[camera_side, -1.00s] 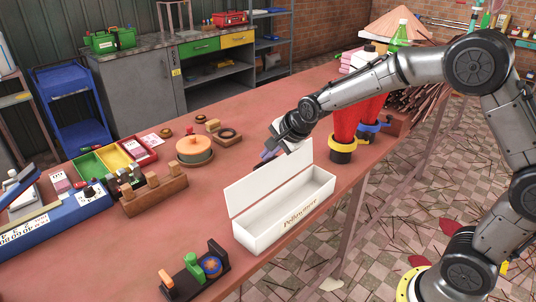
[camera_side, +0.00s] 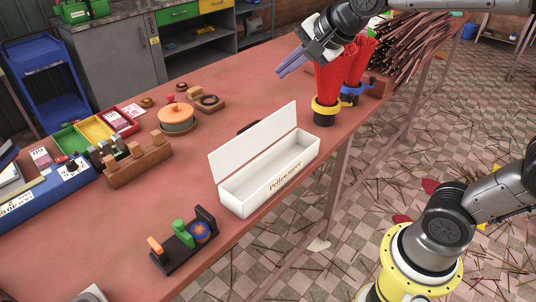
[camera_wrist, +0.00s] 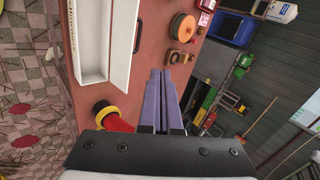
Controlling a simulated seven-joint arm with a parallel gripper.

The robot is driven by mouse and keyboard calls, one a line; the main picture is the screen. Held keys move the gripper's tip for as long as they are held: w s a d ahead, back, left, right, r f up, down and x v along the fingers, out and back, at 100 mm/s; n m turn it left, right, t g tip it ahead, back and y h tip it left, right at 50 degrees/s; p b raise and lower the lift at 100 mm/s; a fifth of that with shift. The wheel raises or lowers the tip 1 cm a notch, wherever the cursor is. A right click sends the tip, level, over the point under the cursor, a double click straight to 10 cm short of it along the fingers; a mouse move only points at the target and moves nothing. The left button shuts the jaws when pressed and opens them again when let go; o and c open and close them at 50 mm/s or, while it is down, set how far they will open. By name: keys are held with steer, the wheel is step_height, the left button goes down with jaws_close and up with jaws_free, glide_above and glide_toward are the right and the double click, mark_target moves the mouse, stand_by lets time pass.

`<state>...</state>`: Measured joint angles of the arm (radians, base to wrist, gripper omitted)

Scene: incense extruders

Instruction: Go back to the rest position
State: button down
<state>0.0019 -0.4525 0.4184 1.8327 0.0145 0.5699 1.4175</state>
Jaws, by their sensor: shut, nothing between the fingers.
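My gripper (camera_side: 291,61) is in the air above the far part of the red table (camera_side: 145,218), just left of the red incense bundle (camera_side: 330,82) with the yellow ring. Its purple-grey fingers are shut with nothing between them. In the wrist view the shut fingers of my gripper (camera_wrist: 159,78) point over the table. The white box (camera_side: 270,172) stands open and looks empty, its lid raised, nearer the side camera than my gripper; in the wrist view the white box (camera_wrist: 92,42) lies left of the fingers.
A second red bundle (camera_side: 357,62) with a blue ring and a pile of brown sticks (camera_side: 415,42) stand beside my arm. An orange-lidded round pot (camera_side: 176,117), a wooden holder (camera_side: 138,164) and a black stand (camera_side: 184,243) are on the table. The air around the fingers looks clear.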

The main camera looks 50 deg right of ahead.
steer(key=s+f+n+g, duration=0.1)
steer(key=s+f+n, duration=0.3)
steer(key=s+n, duration=0.4)
steer(key=s+f+n+g, duration=0.2)
steer(key=s+f+n, duration=0.2)
steer(key=s+n, duration=0.4)
steer(key=s, duration=0.6)
steer(key=shift+f, duration=0.25)
